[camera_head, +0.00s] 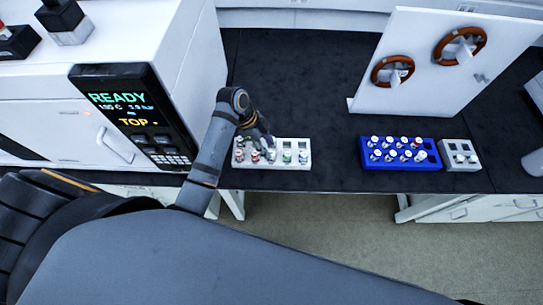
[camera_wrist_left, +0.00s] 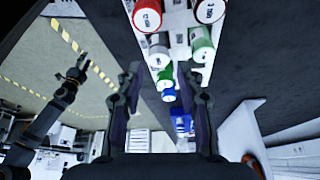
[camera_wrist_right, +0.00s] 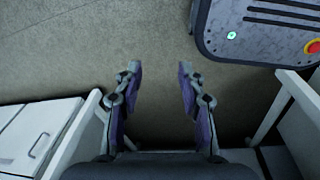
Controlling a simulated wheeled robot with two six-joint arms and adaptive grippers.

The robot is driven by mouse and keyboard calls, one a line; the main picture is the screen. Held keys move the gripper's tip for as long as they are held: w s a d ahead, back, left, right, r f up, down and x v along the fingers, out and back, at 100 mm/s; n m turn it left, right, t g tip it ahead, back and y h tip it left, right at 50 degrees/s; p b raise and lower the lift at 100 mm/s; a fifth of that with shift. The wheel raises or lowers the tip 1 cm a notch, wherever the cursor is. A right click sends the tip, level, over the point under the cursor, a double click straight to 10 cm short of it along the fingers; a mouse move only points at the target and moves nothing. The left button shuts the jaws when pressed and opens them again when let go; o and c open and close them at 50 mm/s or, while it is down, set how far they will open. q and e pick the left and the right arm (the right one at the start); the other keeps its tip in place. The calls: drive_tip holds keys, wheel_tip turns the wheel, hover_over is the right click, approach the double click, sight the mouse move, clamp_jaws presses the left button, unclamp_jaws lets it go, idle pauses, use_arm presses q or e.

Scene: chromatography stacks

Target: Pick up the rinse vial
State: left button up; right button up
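Several small capped vials stand in a white rack (camera_head: 297,142) on the dark bench; I cannot tell which is the rinse vial. My left gripper (camera_head: 266,139) hangs low over this rack's back edge. In the left wrist view its fingers (camera_wrist_left: 160,72) are open and apart. A green-capped vial (camera_wrist_left: 165,74) and a blue-capped vial (camera_wrist_left: 168,95) show between them, and no grip on either is visible. My right gripper (camera_wrist_right: 157,70) is open and empty over the floor.
A blue rack (camera_head: 428,163) of vials and a small grey rack (camera_head: 474,148) with vials stand to the right. Behind is a white panel (camera_head: 425,105) with brown rings. An instrument (camera_head: 130,112) with a READY display stands left. The bench between racks is clear.

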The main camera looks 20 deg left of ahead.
sight(271, 153)
use_arm(q)
drive_tip(key=x, duration=0.4)
drive_tip(key=shift+s+a+f+p, duration=0.1)
drive_tip(key=shift+s+a+p, duration=0.05)
drive_tip(key=shift+p, duration=0.25)
drive_tip(key=shift+f, duration=0.35)
drive_tip(key=c, duration=0.6)
clamp_jaws()
use_arm(e)
drive_tip(key=shift+s+d+r, duration=0.1)
drive_tip(key=shift+s+r, duration=0.4)
